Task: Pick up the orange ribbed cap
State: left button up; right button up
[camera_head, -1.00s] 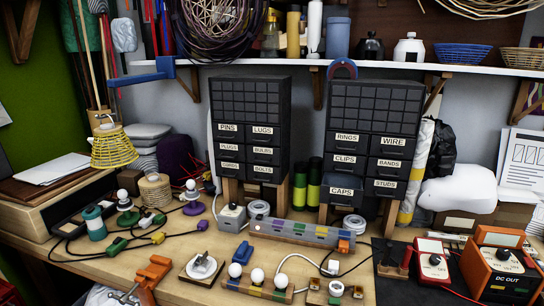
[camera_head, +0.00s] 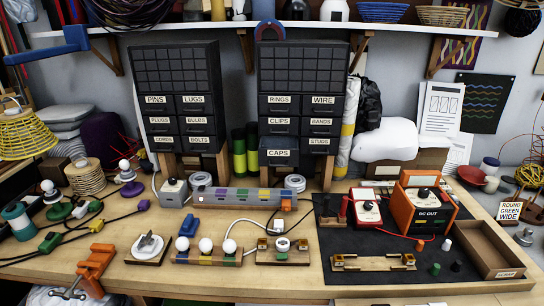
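A small orange-red piece (camera_head: 419,245) stands on the dark mat just below the orange DC OUT box. It looks like a cap, but it is too small to make out ribs. Similar small pieces stand near it: a white one (camera_head: 446,244), a green one (camera_head: 435,269) and a black one (camera_head: 456,265). A drawer labelled CAPS (camera_head: 282,153) sits at the bottom left of the right-hand cabinet and appears to stick out a little; its inside is hidden. Neither of my grippers is in view.
The dark mat (camera_head: 375,275) also carries the orange DC OUT box (camera_head: 422,206), a red meter (camera_head: 367,208) and a wooden strip with brass fittings (camera_head: 373,262). An open wooden tray (camera_head: 490,250) borders it at right. An orange clamp (camera_head: 95,268) grips the front left edge.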

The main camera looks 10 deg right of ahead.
aim_at(419, 247)
jog(key=z, duration=1.75)
jog(key=u, duration=0.75)
jog(key=l+u, duration=0.55)
jog(key=u, duration=0.25)
jog(key=k+l+u, duration=0.15)
jog(key=u, duration=0.25)
jog(key=l+u, duration=0.1)
jog(key=l, duration=0.3)
jog(key=k+l, duration=0.15)
jog(key=l, duration=0.3)
jog(key=k+l+u, duration=0.15)
jog(key=l, duration=0.65)
jog(key=u, duration=0.05)
